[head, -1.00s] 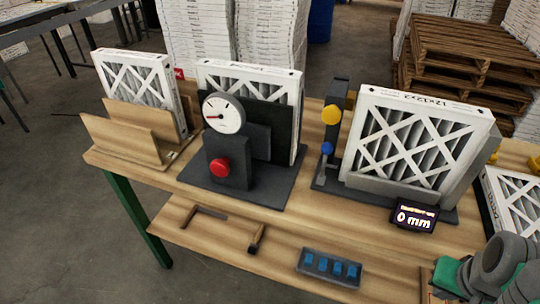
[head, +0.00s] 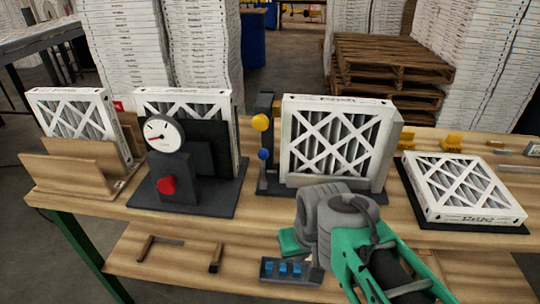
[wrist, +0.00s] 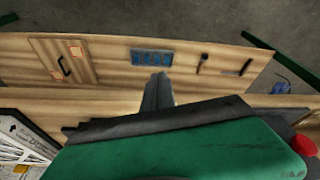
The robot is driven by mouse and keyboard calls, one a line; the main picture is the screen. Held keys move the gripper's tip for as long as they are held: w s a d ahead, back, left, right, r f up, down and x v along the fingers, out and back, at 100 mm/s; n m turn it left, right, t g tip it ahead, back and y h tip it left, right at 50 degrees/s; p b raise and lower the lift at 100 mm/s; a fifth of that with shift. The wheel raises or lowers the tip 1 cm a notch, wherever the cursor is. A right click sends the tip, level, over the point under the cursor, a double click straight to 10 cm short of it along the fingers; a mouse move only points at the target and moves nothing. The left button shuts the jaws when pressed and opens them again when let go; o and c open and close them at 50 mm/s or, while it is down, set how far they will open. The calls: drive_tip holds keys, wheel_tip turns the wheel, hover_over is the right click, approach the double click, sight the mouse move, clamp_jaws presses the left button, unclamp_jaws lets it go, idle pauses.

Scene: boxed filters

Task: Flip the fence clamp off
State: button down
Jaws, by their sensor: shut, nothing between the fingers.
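The fixture (head: 270,187) in the middle of the bench holds an upright white filter (head: 330,137) against a grey fence (head: 386,150). At its left a dark post carries a yellow knob (head: 261,122) and, lower down, a blue knob (head: 264,154) on a small upright lever. I cannot tell for certain which part is the fence clamp. My gripper (wrist: 157,90) is shut and empty in the wrist view, above the bench's front edge. In the head view its green body is in front of and below the fixture, apart from the knobs; my arm hides the fixture's front right.
A gauge stand with a red button (head: 166,186) is left of the fixture. Wooden racks (head: 75,172) hold a filter at far left. Another filter (head: 464,188) lies flat on a dark mat at right. A tray with blue pieces (head: 283,268) is on the lower shelf.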

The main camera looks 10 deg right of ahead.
sight(263, 168)
drive_tip(key=w+r+m+t+y, duration=0.1)
drive_tip(key=w+m, duration=0.1)
drive_tip(key=w, duration=0.3)
drive_tip(key=w+m+t+y, duration=0.2)
drive_tip(key=w+m, duration=0.1)
drive_tip(key=w, duration=0.2)
drive_tip(key=w+r+m+t+y+b, duration=0.1)
drive_tip(key=w+m+t+y, duration=0.1)
drive_tip(key=w, duration=0.3)
drive_tip(key=shift+w+r+m, duration=0.3)
drive_tip(key=shift+m, duration=0.4)
drive_tip(key=w+d+r+m+t+y, duration=0.2)
drive_tip(key=w+d+r+m+t, duration=0.2)
drive_tip(key=d+r+m+t, duration=0.1)
wheel_tip(263, 168, up, 3)
drive_tip(key=shift+w+f+m+y, duration=0.2)
drive_tip(key=shift+m+y, duration=0.1)
drive_tip(key=shift+m, duration=0.6)
drive_tip(key=x, duration=1)
drive_tip(key=shift+p, duration=0.45)
drive_tip(key=shift+f, duration=0.1)
